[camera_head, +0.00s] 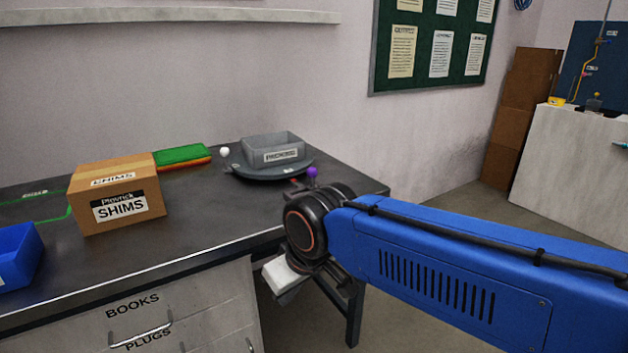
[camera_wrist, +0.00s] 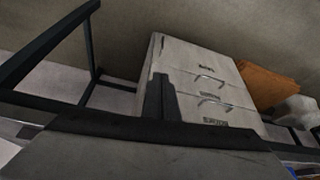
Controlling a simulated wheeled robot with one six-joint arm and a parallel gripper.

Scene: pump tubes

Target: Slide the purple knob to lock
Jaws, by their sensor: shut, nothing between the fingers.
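The purple knob (camera_head: 311,171) is a small round knob in the head view. It shows just above my black wrist joint, at the right side of a dark round base (camera_head: 258,175) on the table. A small red part (camera_head: 296,181) shows beside it. What the knob slides along is hidden behind my wrist. My gripper (camera_wrist: 160,82) appears in the wrist view as a dark upright shape with its fingers together and empty. It is apart from the knob, which is not in the wrist view. In the head view my arm hides most of the gripper.
A grey labelled bin (camera_head: 273,150) sits on the round base, with a white ball-shaped knob (camera_head: 225,152) at left. A SHIMS box (camera_head: 117,195), green tray (camera_head: 182,154) and blue bin (camera_head: 18,258) stand left. The drawer cabinet (camera_wrist: 197,80) fills the wrist view's middle.

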